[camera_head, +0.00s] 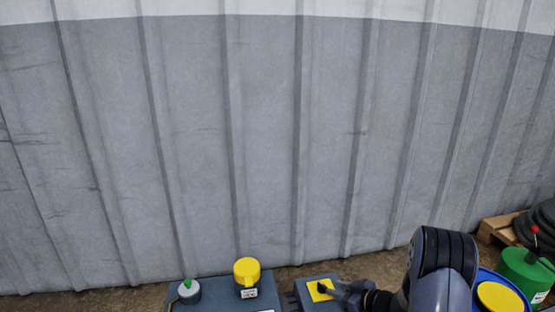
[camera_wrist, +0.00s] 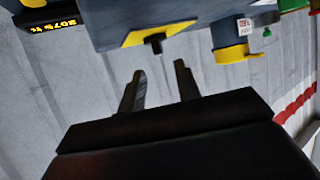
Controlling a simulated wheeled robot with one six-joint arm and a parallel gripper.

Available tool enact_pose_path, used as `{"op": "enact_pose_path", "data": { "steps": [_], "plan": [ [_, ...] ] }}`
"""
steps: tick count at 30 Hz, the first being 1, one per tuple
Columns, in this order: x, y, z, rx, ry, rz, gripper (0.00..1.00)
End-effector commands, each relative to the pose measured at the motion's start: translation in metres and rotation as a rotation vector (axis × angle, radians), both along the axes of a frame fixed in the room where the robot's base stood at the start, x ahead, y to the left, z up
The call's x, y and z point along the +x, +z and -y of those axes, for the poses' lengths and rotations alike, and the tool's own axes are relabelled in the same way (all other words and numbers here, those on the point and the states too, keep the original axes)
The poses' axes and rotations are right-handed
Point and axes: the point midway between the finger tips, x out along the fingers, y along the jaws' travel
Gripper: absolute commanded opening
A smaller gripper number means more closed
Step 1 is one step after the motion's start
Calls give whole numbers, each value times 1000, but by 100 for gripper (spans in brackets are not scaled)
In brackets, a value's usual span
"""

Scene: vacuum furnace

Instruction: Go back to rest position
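My gripper (camera_wrist: 159,70) is open in the wrist view, with its two dark fingers apart and nothing between them. Just beyond the fingertips is a blue-grey box with a yellow plate (camera_wrist: 168,34) and a short black knob (camera_wrist: 155,43). The knob is apart from the fingers in that view. In the head view my gripper (camera_head: 340,288) is at the bottom, beside the same yellow plate (camera_head: 317,292). There my arm hides part of the box, and the fingertips are too small to judge contact.
Left of it stands another blue-grey box with a yellow switch (camera_head: 246,270) and a green-topped button (camera_head: 189,289). A yellow-lidded blue drum (camera_head: 500,297), a green container (camera_head: 525,270) and a pallet (camera_head: 499,227) stand at right. A ribbed grey wall (camera_head: 260,140) is behind. A digital display (camera_wrist: 54,24) shows.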

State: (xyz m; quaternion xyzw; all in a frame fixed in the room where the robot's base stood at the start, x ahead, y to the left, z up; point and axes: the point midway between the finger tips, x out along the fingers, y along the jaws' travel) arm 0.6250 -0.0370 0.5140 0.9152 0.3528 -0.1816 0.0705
Motion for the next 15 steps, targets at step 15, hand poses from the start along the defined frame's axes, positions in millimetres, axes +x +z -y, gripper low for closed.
{"op": "enact_pose_path", "data": {
  "steps": [15],
  "plan": [
    [42, -28, -40, 1, -113, 1, 32]
  ]
}}
